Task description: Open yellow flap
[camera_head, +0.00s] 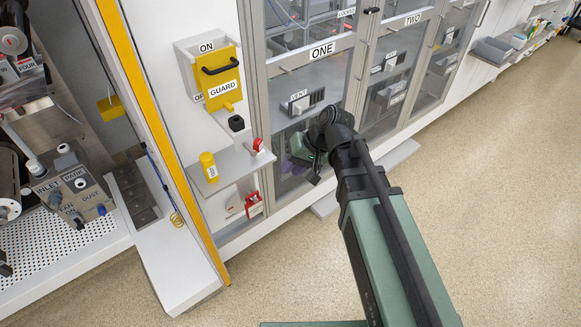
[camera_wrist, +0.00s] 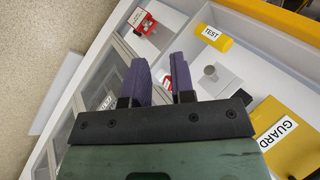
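The yellow flap (camera_head: 222,89), labelled GUARD, has a black handle (camera_head: 220,66) and hangs down over a white box on the wall between ON and a partly hidden OFF. It looks shut. In the wrist view the flap (camera_wrist: 292,160) is at the lower right, cut by the frame edge. My gripper (camera_head: 297,150) is right of and below the flap, apart from it, partly hidden by my wrist. In the wrist view its two purple fingers (camera_wrist: 159,64) are spread with nothing between them.
Below the flap, a shelf (camera_head: 234,165) holds a yellow TEST cylinder (camera_head: 209,167), a black knob (camera_head: 236,123) and a red-topped item (camera_head: 258,145). Glass door ONE (camera_head: 322,72) stands right of the flap. A yellow-edged post (camera_head: 160,125) stands left. The floor is clear at right.

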